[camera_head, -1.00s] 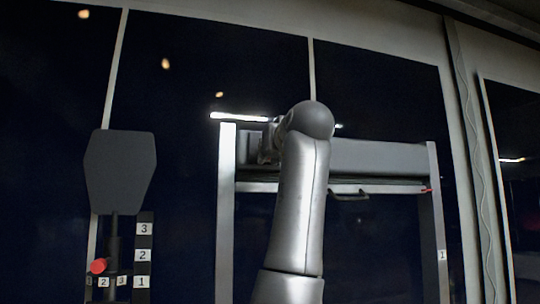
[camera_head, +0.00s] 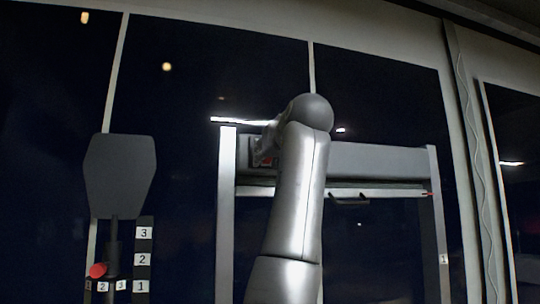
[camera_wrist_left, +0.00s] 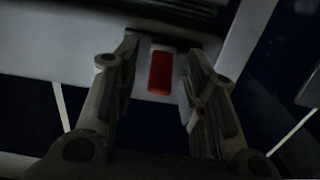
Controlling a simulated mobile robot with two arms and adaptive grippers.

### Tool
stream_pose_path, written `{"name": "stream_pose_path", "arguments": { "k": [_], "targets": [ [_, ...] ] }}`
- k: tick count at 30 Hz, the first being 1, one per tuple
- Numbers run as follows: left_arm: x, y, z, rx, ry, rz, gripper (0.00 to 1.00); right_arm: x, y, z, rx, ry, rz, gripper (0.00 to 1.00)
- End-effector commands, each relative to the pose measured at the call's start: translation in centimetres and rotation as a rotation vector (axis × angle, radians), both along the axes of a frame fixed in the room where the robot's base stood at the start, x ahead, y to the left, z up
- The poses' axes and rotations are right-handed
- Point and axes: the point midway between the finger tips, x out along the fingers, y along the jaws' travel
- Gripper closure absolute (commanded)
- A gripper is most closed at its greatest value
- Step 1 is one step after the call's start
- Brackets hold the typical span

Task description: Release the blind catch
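A red catch tab (camera_wrist_left: 160,72) on a pale plate shows in the left wrist view, set in the blind's housing. My left gripper (camera_wrist_left: 162,62) is open, with one finger on each side of the tab. The fingers look apart from it; the exact depth is hard to tell. In the head view my left gripper (camera_head: 262,148) is at the left end of the grey blind housing (camera_head: 380,160), mostly hidden by my arm. A bit of red (camera_head: 266,160) shows beside it. My right gripper is not in view.
The blind's bottom bar (camera_head: 400,190) has a dark handle (camera_head: 349,199). Metal posts (camera_head: 227,220) stand at both sides. At left, a dark paddle (camera_head: 119,175) rises above a red knob (camera_head: 97,270) and numbered scales (camera_head: 143,258). A cable (camera_head: 474,130) hangs at right.

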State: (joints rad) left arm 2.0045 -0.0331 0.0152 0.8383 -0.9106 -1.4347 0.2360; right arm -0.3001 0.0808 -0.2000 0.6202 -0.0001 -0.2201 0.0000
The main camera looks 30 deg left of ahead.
Motion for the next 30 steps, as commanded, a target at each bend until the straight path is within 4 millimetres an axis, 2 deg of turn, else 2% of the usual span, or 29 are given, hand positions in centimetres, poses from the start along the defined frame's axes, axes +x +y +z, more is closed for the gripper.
{"name": "stream_pose_path", "arguments": {
  "k": [4,8,21,30],
  "targets": [
    [-0.1,-0.2,0.0,-0.001,0.001,0.000,0.61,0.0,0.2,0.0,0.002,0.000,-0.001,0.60],
    [-0.9,-1.2,0.1,0.001,-0.001,-0.002,0.61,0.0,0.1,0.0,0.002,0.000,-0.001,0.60],
    [-6.5,-7.8,0.5,0.001,-0.001,-0.001,0.61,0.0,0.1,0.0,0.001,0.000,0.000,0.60],
    [-7.8,-9.2,0.6,-0.001,0.001,0.000,0.61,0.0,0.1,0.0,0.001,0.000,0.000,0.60]
  ]
}}
